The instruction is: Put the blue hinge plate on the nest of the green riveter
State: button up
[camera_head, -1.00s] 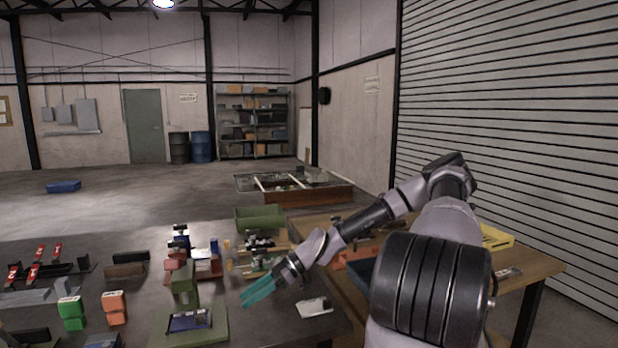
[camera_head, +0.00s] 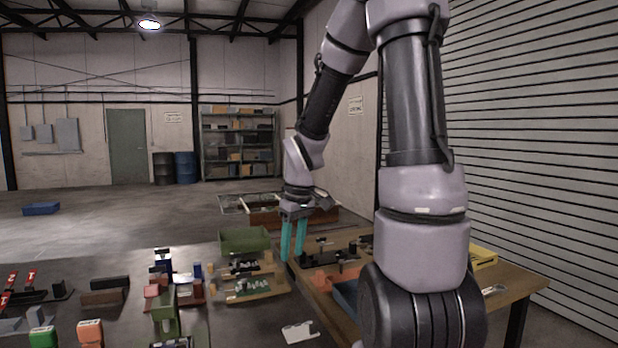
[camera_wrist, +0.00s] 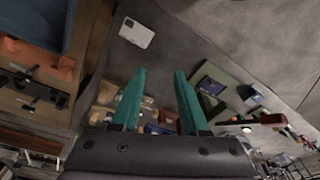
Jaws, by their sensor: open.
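A white card-like plate (camera_head: 300,331) lies on the table right of the riveter. A green bin (camera_head: 244,240) and wooden fixtures stand behind. A wooden bench (camera_head: 515,279) with a yellow tray (camera_head: 483,257) is at right. Orange and green blocks stand at lower left.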

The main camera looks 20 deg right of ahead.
jog(key=s+r+m+t, duration=0.3)
jog(key=s+r, duration=0.3)
jog(key=r, duration=0.3)
jog(key=s+r+m+t+y, duration=0.1)
jog(key=s+r+m+t, duration=0.2)
jog(key=s+r+m, duration=0.3)
notch_tip(320, 180, up, 4)
jog(key=shift+a+f, duration=0.2)
jog(key=shift+a, duration=0.2)
